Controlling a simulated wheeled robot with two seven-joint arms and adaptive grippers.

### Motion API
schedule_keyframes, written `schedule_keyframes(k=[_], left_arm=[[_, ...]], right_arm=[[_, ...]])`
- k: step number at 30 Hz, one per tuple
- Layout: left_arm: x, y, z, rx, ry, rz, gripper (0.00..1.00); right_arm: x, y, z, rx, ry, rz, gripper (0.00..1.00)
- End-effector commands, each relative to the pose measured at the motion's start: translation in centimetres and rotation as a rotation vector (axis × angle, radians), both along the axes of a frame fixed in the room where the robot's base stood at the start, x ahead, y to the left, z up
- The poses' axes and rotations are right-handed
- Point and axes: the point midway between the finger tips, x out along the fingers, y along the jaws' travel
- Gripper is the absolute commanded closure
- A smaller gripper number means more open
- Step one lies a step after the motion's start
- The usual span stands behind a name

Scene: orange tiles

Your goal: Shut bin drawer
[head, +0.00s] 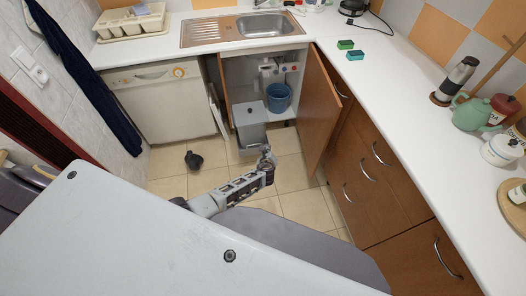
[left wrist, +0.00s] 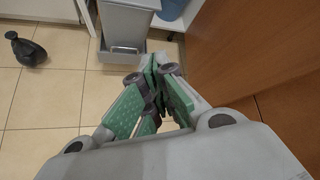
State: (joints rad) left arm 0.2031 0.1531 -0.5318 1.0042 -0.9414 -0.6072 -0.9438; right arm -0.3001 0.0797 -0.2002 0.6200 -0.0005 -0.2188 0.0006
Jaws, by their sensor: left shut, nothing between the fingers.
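The grey bin drawer (head: 252,134) stands pulled out of the open cabinet under the sink, low over the floor. In the left wrist view the bin (left wrist: 127,22) and its base frame (left wrist: 122,52) show at the top, with the upper part cut off. My left gripper (head: 267,158) is in front of the bin drawer, near its right side. In the left wrist view the left gripper (left wrist: 158,66) is shut and empty, and its tips appear just right of the bin's base. I cannot tell whether they touch it. My right gripper is not in view.
The cabinet door (head: 318,108) stands open right of the bin. A blue bucket (head: 278,97) is inside the cabinet. Wooden drawers (head: 375,175) line the right side.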

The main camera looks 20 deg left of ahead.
Motion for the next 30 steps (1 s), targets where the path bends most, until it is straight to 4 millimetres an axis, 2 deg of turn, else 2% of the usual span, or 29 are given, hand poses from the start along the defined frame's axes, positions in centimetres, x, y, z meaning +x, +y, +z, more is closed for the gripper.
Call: schedule_keyframes(k=[6,12,30], left_arm=[[0.1,1.2,0.9,0.255,0.042,-0.094,1.0],[0.0,1.9,1.1,0.387,0.085,-0.146,1.0],[-0.1,2.1,1.1,0.53,0.141,-0.226,1.0]], right_arm=[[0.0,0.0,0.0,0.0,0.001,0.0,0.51],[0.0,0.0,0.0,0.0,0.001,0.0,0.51],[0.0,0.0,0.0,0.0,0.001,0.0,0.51]])
